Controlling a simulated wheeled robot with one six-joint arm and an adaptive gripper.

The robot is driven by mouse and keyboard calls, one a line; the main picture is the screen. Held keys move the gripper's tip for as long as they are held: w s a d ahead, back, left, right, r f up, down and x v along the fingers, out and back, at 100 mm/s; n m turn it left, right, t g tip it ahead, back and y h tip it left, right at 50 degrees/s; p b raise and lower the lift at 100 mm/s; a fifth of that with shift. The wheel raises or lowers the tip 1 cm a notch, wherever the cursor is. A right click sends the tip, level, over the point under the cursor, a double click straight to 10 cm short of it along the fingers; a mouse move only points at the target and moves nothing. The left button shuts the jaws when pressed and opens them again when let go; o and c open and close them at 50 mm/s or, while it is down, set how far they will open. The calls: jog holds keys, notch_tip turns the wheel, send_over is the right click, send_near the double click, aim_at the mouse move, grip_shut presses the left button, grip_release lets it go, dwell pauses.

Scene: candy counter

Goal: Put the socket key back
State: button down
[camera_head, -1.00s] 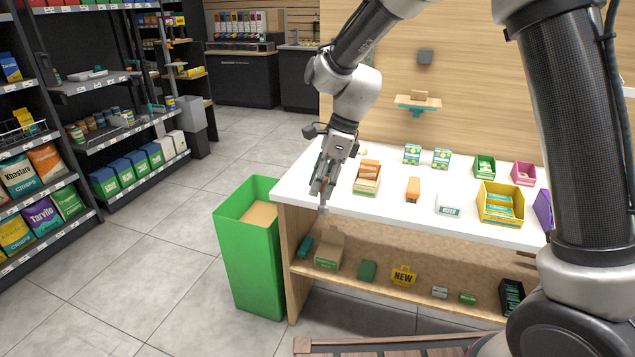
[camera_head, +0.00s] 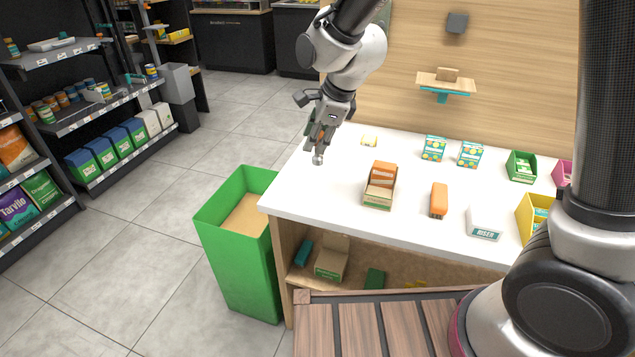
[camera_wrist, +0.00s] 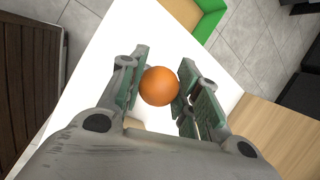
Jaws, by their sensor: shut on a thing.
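My gripper (camera_head: 320,140) is over the left end of the white counter, fingers pointing down. It is shut on the socket key, whose grey lower end (camera_head: 318,160) sticks out below the fingertips. In the wrist view the key shows as a round orange knob (camera_wrist: 158,86) between the two green-padded fingers (camera_wrist: 160,92); the knob hides its shaft. Whether the lower end touches the counter top (camera_head: 330,190) I cannot tell.
An orange-and-tan box (camera_head: 380,186), an orange block (camera_head: 439,201) and a white box (camera_head: 484,223) stand right of my gripper. A green bin (camera_head: 232,260) stands left of the counter. A slatted wooden surface (camera_head: 375,328) is in front.

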aim_at(320, 164)
notch_tip(320, 164, down, 10)
dwell(0.5)
jog(key=shift+f, duration=0.1)
jog(key=c, duration=1)
grip_release()
jog(key=shift+c, duration=0.2)
jog(key=v, duration=1.1)
jog(key=s+d+r+n, duration=0.2)
jog(key=d+r+n, duration=0.2)
jog(key=d+r, duration=0.5)
jog(key=s+d+r+n+h, duration=0.1)
jog(key=s+d+r+n, duration=0.1)
jog(key=s+d+n, duration=0.5)
jog(key=s+d+r+n+h, duration=0.2)
jog(key=s+d+n, duration=0.4)
jog(key=s+d, duration=0.5)
jog(key=d+r, duration=0.1)
jog(key=d, duration=0.4)
jog(key=shift+s+r+n+t+h, duration=0.2)
jog(key=shift+s+n+t+h, duration=0.1)
jog(key=shift+n+t, duration=0.1)
